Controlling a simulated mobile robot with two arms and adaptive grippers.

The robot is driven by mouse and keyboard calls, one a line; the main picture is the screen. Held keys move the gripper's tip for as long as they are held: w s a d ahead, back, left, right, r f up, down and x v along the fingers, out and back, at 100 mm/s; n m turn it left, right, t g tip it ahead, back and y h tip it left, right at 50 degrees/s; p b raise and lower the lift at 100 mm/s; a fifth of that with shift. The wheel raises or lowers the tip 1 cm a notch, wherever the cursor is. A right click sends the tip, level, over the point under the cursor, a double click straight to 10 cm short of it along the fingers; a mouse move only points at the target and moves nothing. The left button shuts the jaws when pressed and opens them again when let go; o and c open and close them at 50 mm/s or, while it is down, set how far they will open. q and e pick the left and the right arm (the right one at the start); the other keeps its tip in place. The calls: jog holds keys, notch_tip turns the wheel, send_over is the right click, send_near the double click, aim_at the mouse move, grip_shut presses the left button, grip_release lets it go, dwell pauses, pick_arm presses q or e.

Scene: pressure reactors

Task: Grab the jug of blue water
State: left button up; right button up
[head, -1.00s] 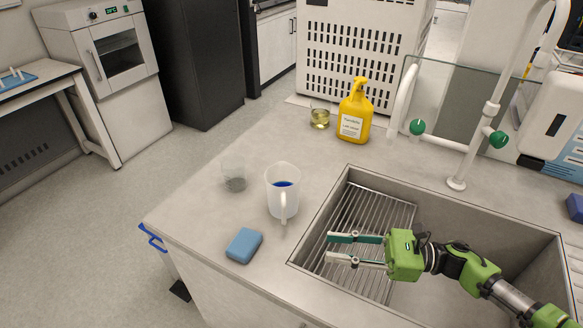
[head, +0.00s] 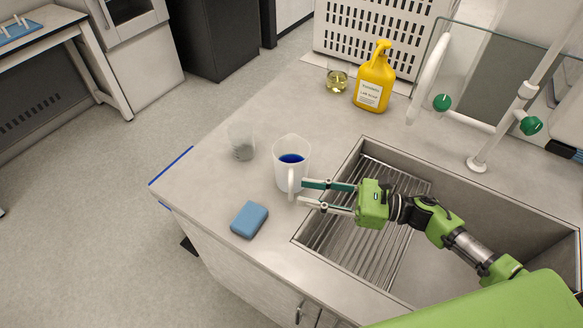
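The jug of blue water (head: 289,172) is a translucent white jug standing upright on the counter, left of the sink. Blue liquid shows through its open top, and its handle faces the front. My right gripper (head: 300,193) reaches in from the right over the sink with its two fingers apart. Its fingertips are at the jug's handle, one on the far side and one on the near side. I cannot tell whether they touch it. My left gripper is not in view.
A blue sponge (head: 249,220) lies near the counter's front edge. A clear beaker (head: 241,142) stands left of the jug. A yellow soap bottle (head: 375,80) and a beaker of yellow liquid (head: 337,79) stand behind. The sink (head: 346,157) with its rack and taps is at right.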

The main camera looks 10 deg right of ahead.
aim_at(291, 200)
jog(key=p+x, duration=0.2)
jog(key=x, duration=0.2)
jog(key=shift+w+a+r+p, duration=0.1)
jog(key=shift+a+r+p, duration=0.1)
jog(key=shift+a+p, duration=0.1)
jog(key=shift+w+a, duration=0.1)
jog(key=shift+a, duration=0.1)
jog(key=shift+f, duration=0.15)
grip_shut()
